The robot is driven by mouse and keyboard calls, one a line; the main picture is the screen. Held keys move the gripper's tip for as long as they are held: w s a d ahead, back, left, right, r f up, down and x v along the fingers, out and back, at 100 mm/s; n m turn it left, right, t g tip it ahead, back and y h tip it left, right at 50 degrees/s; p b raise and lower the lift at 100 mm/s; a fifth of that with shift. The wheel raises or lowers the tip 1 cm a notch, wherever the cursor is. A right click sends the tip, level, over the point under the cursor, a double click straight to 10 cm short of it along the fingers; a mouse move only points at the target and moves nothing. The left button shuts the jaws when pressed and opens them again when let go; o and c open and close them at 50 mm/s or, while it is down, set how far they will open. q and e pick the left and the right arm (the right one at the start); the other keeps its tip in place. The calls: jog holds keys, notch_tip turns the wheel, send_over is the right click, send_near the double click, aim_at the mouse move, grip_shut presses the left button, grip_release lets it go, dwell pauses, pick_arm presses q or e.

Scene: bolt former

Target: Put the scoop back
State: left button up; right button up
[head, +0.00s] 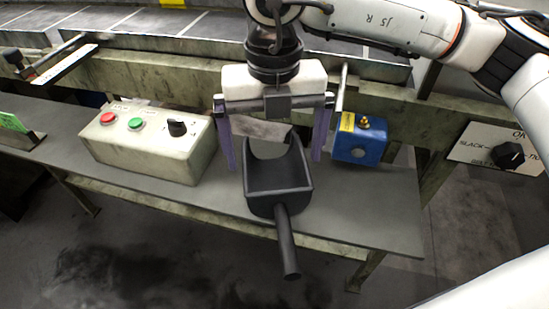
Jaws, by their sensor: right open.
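The scoop (279,178) is black, with a wide open bowl and a round handle. It rests on the grey bench shelf (370,205), and its handle sticks out past the shelf's front edge toward me. My right gripper (274,160) is open, pointing down above the back of the scoop. Its two purple fingers stand wide apart, one on each side of the bowl. I cannot tell whether either finger touches it. Nothing is held between the fingers. My left gripper does not show.
A pale control box (150,150) with red and green buttons and a black knob stands left of the scoop. A blue box (360,140) with a brass fitting stands to the right. A panel with a black knob (510,155) is at far right. Machine rails run behind.

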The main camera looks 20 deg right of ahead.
notch_tip(320, 180, up, 9)
dwell(0.3)
